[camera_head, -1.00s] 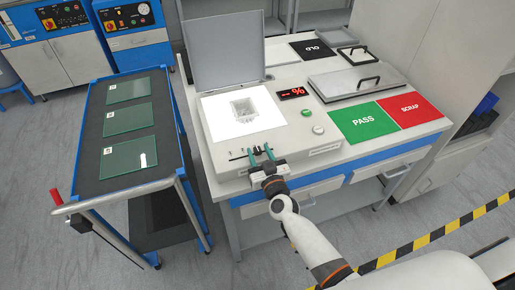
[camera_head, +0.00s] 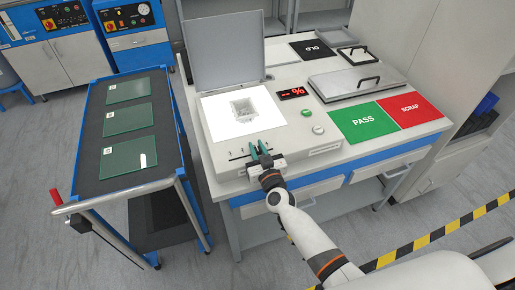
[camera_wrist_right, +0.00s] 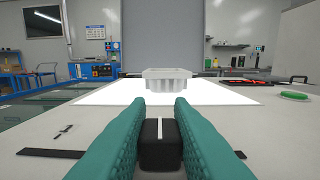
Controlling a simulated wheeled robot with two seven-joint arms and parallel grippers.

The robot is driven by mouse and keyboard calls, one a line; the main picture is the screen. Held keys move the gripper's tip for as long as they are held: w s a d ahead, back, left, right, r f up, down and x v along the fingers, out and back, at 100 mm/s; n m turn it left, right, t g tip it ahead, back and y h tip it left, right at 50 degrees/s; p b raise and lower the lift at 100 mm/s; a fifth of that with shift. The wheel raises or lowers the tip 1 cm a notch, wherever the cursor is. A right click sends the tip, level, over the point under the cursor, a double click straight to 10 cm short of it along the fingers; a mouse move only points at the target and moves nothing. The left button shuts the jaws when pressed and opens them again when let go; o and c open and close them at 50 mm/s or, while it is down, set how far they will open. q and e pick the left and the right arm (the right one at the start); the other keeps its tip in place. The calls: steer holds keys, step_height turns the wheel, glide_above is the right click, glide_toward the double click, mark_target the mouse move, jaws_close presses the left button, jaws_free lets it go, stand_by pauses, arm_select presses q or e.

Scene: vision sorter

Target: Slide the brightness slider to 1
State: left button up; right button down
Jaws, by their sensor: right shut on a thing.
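The brightness slider's knob (camera_wrist_right: 160,150) is a black block with a white line on top. It sits between the teal fingers of my right gripper (camera_wrist_right: 160,125), which are shut on it. Black slot track shows on both sides of it in the right wrist view. In the head view my right gripper (camera_head: 259,149) is at the front edge of the light box (camera_head: 215,150), and its fingers hide the knob. The lit white panel (camera_head: 215,120) carries a pale ribbed part (camera_head: 243,107). A small red display (camera_head: 293,93) stands to its right; its reading is unclear. My left gripper is out of view.
A green button (camera_head: 318,130) is right of the gripper on the box. Green PASS (camera_head: 350,132) and red SCRAP (camera_head: 415,117) areas lie farther right. The box's grey lid (camera_head: 225,50) stands open behind. A cart (camera_head: 90,180) with glass plates is at left.

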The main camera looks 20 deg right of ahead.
mark_target(232, 163)
steer(key=a, duration=0.4)
steer(key=a+p, duration=0.1)
steer(key=a, duration=0.3)
steer(key=shift+s+a, duration=0.2)
steer(key=shift+a, duration=0.1)
steer(key=shift+d+f, duration=0.1)
steer(key=shift+d, duration=0.1)
steer(key=c, duration=1.3)
jaws_free()
steer(key=shift+a, duration=0.3)
steer(key=shift+d, duration=0.15)
steer(key=shift+s, duration=0.55)
steer(key=s, duration=1.1)
steer(key=shift+d, duration=0.15)
